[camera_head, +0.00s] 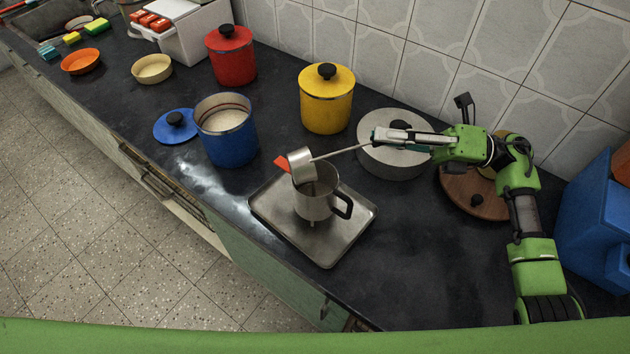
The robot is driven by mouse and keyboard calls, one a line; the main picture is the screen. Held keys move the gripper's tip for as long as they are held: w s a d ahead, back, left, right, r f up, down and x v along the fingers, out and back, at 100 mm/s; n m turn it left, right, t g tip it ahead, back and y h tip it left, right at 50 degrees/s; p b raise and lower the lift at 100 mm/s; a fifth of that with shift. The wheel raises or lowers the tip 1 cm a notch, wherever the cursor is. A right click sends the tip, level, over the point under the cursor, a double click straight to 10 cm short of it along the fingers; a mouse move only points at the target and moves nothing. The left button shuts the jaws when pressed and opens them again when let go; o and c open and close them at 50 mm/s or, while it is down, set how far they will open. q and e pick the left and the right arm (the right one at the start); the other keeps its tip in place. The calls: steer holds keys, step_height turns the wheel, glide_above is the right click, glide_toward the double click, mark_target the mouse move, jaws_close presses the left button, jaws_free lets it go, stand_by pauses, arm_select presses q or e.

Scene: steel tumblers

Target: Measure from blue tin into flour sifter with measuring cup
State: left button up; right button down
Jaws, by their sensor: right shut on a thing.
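The blue tin (229,143) stands open on the counter with pale contents inside. Its blue lid (176,126) lies beside it to the left. The flour sifter (316,204), a steel mug shape with a black handle, stands on a metal tray (330,248). The measuring cup (301,165), steel with a long handle, is over the sifter's mouth and looks tilted; what is in it cannot be seen. My right gripper (382,136) is shut on the end of the cup's handle, above a grey lidded pot. My left gripper is not in view.
The grey pot (393,160) sits behind the tray, under my right gripper. Yellow (326,104) and red (231,62) lidded tins stand at the back. A blue container (594,225) is at the far right. The counter's front edge is close to the tray.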

steer(key=shift+w+d+f+y+b, duration=0.1)
steer(key=shift+d+f+y+b, duration=0.15)
steer(key=shift+f+y+b, duration=0.7)
steer(key=r+m+t+y+b, duration=0.1)
steer(key=b, duration=0.2)
steer(key=shift+w+d, duration=0.1)
steer(key=shift+d, duration=0.3)
steer(key=shift+d+r+m+y, duration=0.1)
steer(key=shift+r+m+y, duration=0.6)
steer(key=shift+r, duration=0.55)
steer(key=shift+r+m+t+y+p, duration=0.4)
steer(key=shift+r+t+p, duration=0.1)
steer(key=shift+r, duration=0.35)
steer(key=shift+r+m+t+y+p, duration=0.4)
steer(key=shift+r+t, duration=0.1)
steer(key=shift+r, duration=0.35)
